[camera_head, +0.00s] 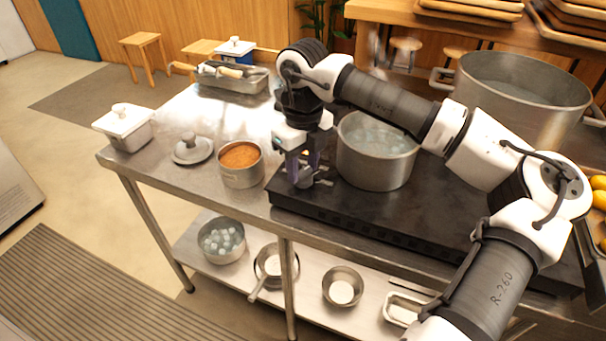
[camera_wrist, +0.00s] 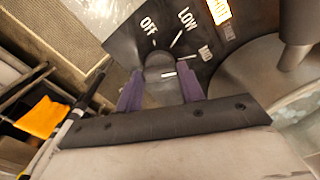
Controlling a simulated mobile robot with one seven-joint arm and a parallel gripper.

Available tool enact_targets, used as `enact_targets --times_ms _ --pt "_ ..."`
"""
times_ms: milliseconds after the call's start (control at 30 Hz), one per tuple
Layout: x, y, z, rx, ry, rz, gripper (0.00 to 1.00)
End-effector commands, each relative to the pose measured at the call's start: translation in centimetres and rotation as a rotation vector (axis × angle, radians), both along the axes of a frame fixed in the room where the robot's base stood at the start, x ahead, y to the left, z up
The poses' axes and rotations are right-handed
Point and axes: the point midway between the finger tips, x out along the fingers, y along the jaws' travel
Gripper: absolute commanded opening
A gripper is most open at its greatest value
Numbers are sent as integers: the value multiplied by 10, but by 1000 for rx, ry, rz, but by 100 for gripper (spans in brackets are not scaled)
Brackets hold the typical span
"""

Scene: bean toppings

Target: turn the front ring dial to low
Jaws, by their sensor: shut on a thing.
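The front ring dial (camera_wrist: 158,66) is a dark round knob on a black panel in the wrist view, with white OFF, LOW and a partly unclear third mark around it. White tick lines stand by the labels; I cannot tell the knob's own pointer from them. My gripper (camera_wrist: 160,82) has its purple fingers on either side of the dial, shut on it. In the head view my gripper (camera_head: 304,170) points down at the left end of the black cooktop (camera_head: 420,238); the dial is mostly hidden there by the fingers.
A steel pot of water (camera_head: 375,174) stands on the cooktop just right of my gripper. An orange-filled pot (camera_head: 241,176), a lid (camera_head: 192,150) and a white lidded container (camera_head: 126,130) are to the left. A large stockpot (camera_head: 520,105) stands behind my arm.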

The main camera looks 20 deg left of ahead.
Motion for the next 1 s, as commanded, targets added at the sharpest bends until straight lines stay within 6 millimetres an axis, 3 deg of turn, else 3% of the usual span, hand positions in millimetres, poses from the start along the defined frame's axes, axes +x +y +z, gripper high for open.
enact_targets --times_ms 600,1000 --pt "0 0 -1 1 1 560 15" --pt "0 0 0 2 -1 765 15"
